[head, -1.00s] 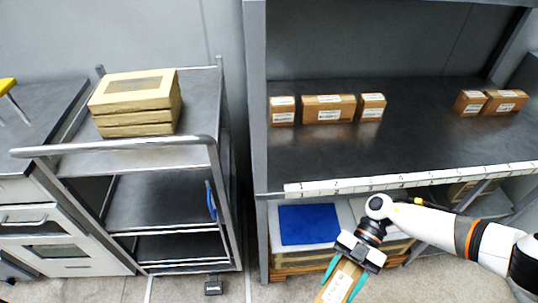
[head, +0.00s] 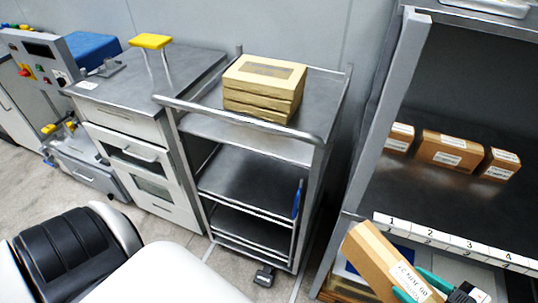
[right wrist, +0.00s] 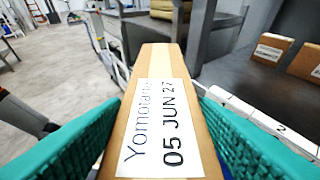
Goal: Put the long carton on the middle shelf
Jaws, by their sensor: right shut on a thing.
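The long brown carton (head: 385,262) has a white label reading 05 JUN 27. My right gripper (head: 420,285) is shut on it, with teal fingers on either side. The carton is tilted in the head view, in front of the rack's lower left corner. In the right wrist view the carton (right wrist: 158,65) points away between the fingers. The steel trolley (head: 318,150) has a bare middle shelf (head: 248,185). The rack shelf (head: 430,195) behind a numbered strip holds several small cartons (head: 448,152). My left gripper is out of view.
Flat cartons (head: 262,88) are stacked on the trolley's top. The rack's grey post (head: 385,110) stands between trolley and rack shelf. A drawer cabinet (head: 130,125) with a yellow-topped stand (head: 150,41) is left of the trolley.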

